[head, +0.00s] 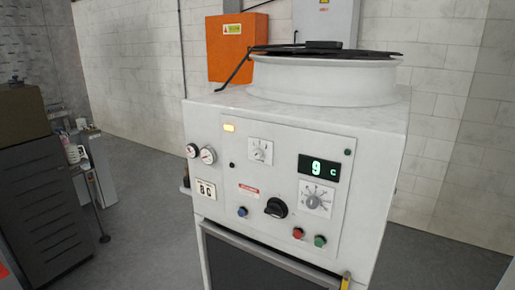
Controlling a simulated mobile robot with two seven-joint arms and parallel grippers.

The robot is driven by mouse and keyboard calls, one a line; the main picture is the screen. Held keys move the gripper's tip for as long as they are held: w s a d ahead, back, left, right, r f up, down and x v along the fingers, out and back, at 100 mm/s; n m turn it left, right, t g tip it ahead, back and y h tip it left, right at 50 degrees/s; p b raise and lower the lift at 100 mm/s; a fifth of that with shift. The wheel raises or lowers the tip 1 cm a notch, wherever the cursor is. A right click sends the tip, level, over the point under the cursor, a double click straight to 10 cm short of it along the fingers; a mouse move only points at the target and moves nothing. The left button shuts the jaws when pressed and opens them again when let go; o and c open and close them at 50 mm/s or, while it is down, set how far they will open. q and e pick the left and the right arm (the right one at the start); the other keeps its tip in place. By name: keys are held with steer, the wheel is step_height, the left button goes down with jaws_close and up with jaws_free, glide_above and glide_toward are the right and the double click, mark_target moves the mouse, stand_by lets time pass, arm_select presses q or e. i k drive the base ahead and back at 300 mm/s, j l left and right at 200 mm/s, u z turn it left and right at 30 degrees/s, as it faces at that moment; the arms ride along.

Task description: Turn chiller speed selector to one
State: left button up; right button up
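A white machine cabinet (225,110) stands in the middle of the head view, its front panel turned slightly left. A small dial with a pointer knob (260,152) sits on a white plate at the upper middle of the panel. A larger grey dial (315,201) sits at the right, under a green display (319,168) reading 9 C. A black rotary knob (276,208) is at the lower middle. Which of these is the chiller speed selector I cannot tell; the labels are too small to read. Neither of my grippers is in view.
Red (298,233), green (320,241) and blue (242,212) buttons sit low on the panel. Two gauges (208,155) are at its left. An orange box (236,47) hangs behind. A dark cabinet (40,190) stands at far left, with clear floor (145,215) between.

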mark_target(256, 153)
steer(key=i+j+z, duration=0.15)
steer(key=j, duration=0.15)
steer(key=i+j+z, duration=0.15)
steer(key=j, duration=0.2)
steer(key=i+j+z, duration=0.15)
steer(key=j, duration=0.2)
steer(key=i+j+z, duration=0.2)
steer(key=j, duration=0.15)
steer(key=j+z, duration=0.15)
steer(key=j, duration=0.2)
